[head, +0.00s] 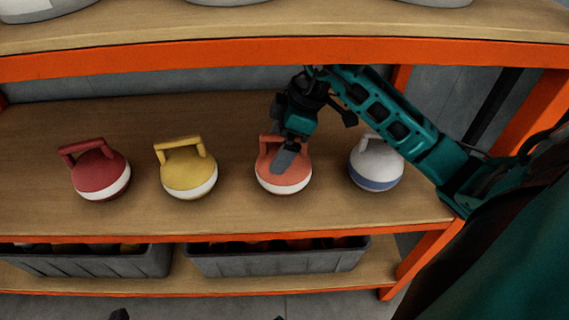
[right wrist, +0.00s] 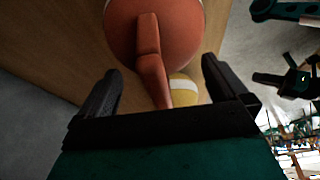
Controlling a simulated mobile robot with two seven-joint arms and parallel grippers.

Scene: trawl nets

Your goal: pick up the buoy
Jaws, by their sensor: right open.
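An orange buoy (head: 284,183) with a white band and a loop handle sits on the middle shelf. A red buoy (head: 100,172) and a yellow buoy (head: 188,175) stand left of it, and a white and blue buoy (head: 376,165) stands right of it. My right gripper (head: 287,155) is over the orange buoy and hides part of its handle. In the right wrist view, its fingers are apart with the orange buoy's handle (right wrist: 150,60) between them; I see no clear grip. Small dark tips at the head view's bottom edge may be my left gripper (head: 120,315).
The wooden shelf (head: 40,190) has an orange front edge. An orange beam (head: 200,55) and upper shelf are above the buoys. Grey crates (head: 280,262) stand on the lower shelf. My right arm passes over the white and blue buoy's side.

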